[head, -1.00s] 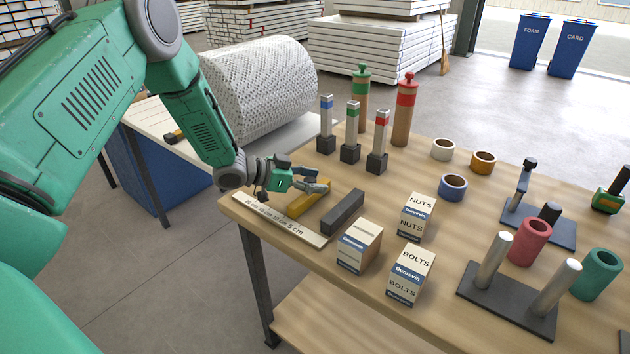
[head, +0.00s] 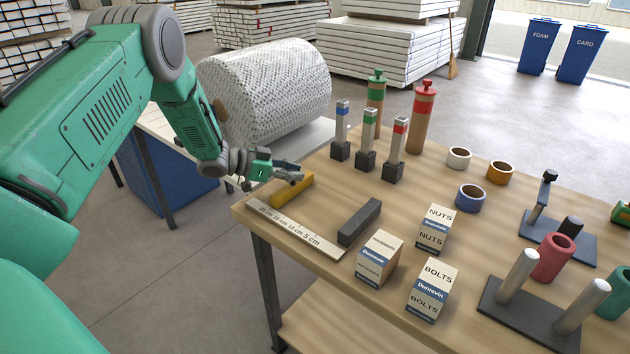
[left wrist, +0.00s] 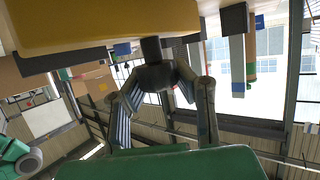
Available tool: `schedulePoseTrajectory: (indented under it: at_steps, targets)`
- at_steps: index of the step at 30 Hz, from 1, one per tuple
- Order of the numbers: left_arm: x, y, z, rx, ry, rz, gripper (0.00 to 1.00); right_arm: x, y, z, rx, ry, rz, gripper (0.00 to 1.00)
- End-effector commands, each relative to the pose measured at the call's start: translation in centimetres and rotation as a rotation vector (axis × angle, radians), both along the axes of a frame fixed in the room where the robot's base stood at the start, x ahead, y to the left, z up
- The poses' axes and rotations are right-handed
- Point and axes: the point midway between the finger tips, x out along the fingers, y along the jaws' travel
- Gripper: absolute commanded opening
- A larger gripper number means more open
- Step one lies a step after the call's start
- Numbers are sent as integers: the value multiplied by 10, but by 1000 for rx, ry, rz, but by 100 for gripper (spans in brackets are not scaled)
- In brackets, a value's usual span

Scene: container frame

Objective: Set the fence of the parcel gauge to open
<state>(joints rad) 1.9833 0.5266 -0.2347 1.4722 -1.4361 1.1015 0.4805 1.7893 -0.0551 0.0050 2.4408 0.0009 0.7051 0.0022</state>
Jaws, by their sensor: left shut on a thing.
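The parcel gauge has a pale scale strip (head: 297,229) marked in cm along the table's front-left edge. A dark grey block (head: 360,222) stands at its 5 cm end. The yellow fence (head: 292,190) stands apart from the block, towards the far-left end of the strip, with a wide gap of bare wood between them. My left gripper (head: 290,176) is at the fence's far side, shut on it. In the left wrist view the yellow fence (left wrist: 150,22) fills the top, and a dark knob (left wrist: 152,50) on it sits between my fingertips. My right gripper is not in view.
Labelled boxes (head: 435,230) stand right of the grey block. Bollard-like posts (head: 368,140) stand behind, with tape rolls (head: 470,197) to the right. A large wrapped roll (head: 265,90) lies on a white table at the back left.

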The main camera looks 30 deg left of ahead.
Motion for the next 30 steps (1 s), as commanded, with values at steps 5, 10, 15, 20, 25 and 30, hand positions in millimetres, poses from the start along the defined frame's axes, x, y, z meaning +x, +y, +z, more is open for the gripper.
schedulePoseTrajectory:
  at_steps: [5,10,15,20,25,30]
  targets:
    - [-6,32,-13,11,31,4,0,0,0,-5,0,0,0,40]
    - [-5,46,-12,14,32,4,0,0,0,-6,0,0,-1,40]
    - [-5,52,-12,7,31,3,0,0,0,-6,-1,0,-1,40]
    - [-6,54,-13,5,30,4,0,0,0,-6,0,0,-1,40]
    - [-5,54,-11,5,26,5,49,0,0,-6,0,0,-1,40]
    - [-1,51,-8,6,20,2,49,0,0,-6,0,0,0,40]
